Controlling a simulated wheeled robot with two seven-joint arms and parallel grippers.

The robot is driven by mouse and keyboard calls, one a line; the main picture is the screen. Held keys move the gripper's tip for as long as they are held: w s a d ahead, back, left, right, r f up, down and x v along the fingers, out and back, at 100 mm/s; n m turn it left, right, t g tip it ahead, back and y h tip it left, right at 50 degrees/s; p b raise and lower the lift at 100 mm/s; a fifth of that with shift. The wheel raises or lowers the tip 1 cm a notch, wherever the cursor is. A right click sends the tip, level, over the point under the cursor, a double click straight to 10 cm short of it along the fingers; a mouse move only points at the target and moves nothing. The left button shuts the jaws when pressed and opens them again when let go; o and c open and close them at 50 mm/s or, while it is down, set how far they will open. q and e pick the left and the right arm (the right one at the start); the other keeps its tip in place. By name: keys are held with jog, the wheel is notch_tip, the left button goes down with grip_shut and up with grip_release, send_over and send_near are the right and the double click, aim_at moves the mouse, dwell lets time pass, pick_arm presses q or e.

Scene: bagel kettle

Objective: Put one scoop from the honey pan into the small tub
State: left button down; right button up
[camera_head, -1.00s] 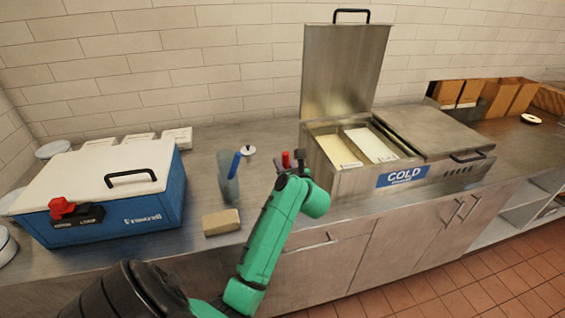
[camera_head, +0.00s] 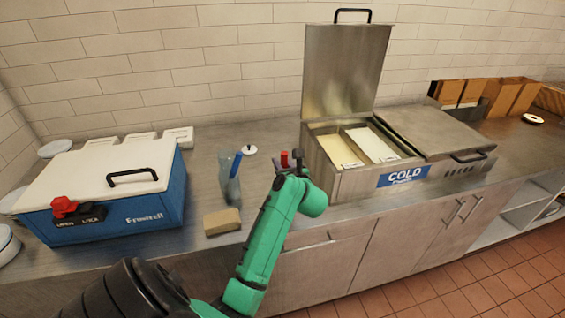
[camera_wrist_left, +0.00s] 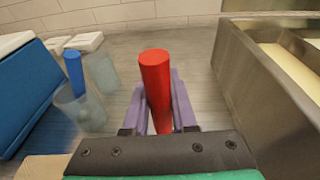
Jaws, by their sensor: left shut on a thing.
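My left gripper (camera_head: 289,166) is shut on a red handle (camera_head: 285,157), which stands up between the fingers. The red handle (camera_wrist_left: 156,90) fills the middle of the left wrist view, and its lower end is hidden. The cold unit's lid is up, showing a cream-yellow pan (camera_head: 335,148) and a whiter pan (camera_head: 372,145) side by side. Their small labels are too small to read, so I cannot tell which holds honey. White tubs (camera_head: 178,136) stand at the back wall; I cannot tell which is the small tub. My right gripper is out of view.
A blue handle (camera_head: 236,164) stands in a clear holder (camera_head: 233,190) left of my gripper. A tan block (camera_head: 222,222) lies in front of it. A blue cooler (camera_head: 150,205) is at left. The cold unit's steel wall (camera_wrist_left: 255,90) is close on the right.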

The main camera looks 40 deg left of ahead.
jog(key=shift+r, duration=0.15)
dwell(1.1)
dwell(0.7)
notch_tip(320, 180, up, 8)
jog(key=p, duration=0.8)
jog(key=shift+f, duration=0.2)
